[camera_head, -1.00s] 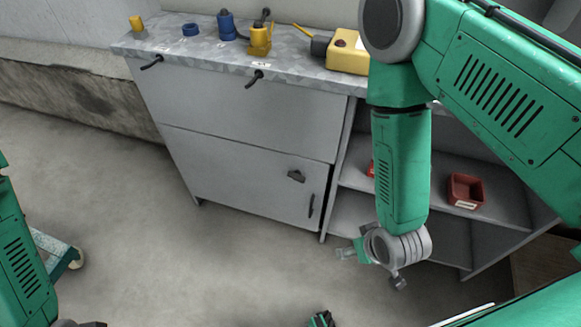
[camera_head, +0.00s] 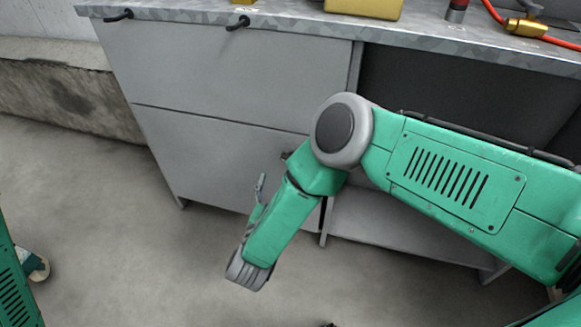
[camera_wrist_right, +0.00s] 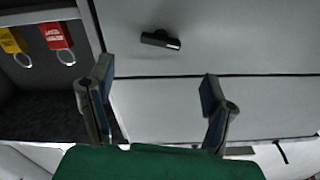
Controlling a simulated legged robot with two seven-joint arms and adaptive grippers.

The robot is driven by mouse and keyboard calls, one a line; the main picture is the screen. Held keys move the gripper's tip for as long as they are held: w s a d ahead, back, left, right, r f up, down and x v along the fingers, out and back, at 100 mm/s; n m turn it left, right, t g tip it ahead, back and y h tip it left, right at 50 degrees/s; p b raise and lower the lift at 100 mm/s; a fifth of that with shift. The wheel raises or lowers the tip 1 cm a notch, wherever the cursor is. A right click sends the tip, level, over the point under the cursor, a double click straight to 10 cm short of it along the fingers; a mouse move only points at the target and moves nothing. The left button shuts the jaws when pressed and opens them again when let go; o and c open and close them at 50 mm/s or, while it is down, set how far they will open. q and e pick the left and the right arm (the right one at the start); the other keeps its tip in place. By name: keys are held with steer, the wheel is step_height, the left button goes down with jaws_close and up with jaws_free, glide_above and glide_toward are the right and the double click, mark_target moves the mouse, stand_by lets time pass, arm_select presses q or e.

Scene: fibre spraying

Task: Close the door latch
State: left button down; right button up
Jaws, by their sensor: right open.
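The grey cabinet's lower door (camera_head: 215,155) is mostly visible in the head view. A small dark latch-like piece (camera_head: 286,155) shows on it beside my right arm, which hides much of the door's right side. In the right wrist view, a short black bar (camera_wrist_right: 160,40) sticks out from the grey panel, beyond the fingertips and apart from them. I cannot tell whether it is the latch or the handle. My right gripper (camera_wrist_right: 155,92) is open and empty, its two fingers wide apart. It also shows partly in the head view (camera_head: 259,190). My left gripper is out of view.
The worktop (camera_head: 290,18) carries a yellow box (camera_head: 365,7) and an orange cable (camera_head: 545,38). Black hooks (camera_head: 238,22) stick out below its front edge. Open shelving (camera_head: 400,230) stands right of the door. Red (camera_wrist_right: 55,35) and yellow (camera_wrist_right: 11,40) tags show in the wrist view.

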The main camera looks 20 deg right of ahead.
steer(key=b+x, duration=0.2)
steer(key=x, duration=0.7)
steer(key=shift+w+b, duration=0.1)
steer(key=shift+b, duration=0.3)
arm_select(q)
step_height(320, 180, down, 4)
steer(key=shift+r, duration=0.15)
